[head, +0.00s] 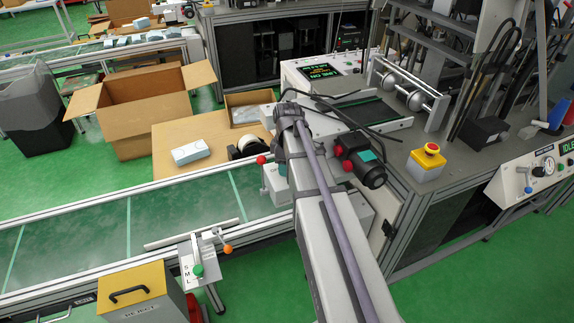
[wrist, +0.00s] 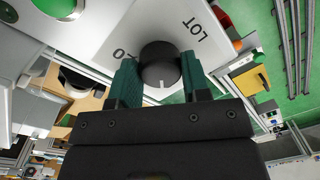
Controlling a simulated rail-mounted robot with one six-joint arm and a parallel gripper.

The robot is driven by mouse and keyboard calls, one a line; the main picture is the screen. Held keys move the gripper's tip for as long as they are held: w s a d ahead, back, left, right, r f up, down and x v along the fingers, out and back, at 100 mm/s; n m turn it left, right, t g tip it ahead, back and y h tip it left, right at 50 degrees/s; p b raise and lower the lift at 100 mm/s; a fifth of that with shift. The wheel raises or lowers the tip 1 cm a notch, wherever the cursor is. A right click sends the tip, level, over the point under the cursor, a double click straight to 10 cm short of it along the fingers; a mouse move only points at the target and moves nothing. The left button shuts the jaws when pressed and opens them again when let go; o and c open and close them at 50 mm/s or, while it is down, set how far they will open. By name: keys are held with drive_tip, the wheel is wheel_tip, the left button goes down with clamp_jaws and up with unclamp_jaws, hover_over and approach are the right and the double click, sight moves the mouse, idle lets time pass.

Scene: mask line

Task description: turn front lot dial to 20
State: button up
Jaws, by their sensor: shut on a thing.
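The lot dial is a round black knob (wrist: 160,66) with a white pointer mark, on a pale panel (wrist: 115,30) in the wrist view. The panel's printed word LOT and part of a number show beside the knob. My gripper (wrist: 160,78) has its two green fingers on either side of the knob and is shut on it. The white mark points toward the gripper body.
A green button (wrist: 60,6) sits close to the knob on the panel side. In the head view a conveyor (head: 100,235) runs at left, with an open carton (head: 140,110) behind it.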

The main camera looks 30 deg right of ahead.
drive_tip(key=shift+m, duration=0.4)
drive_tip(key=m, duration=0.4)
drive_tip(key=shift+m, duration=0.3)
drive_tip(key=m, duration=0.4)
drive_tip(key=shift+m, duration=0.3)
drive_tip(key=m, duration=0.5)
drive_tip(key=shift+s+t, duration=0.1)
drive_tip(key=shift+t, duration=0.2)
drive_tip(key=shift+m, duration=2.5)
drive_tip(key=o, duration=0.9)
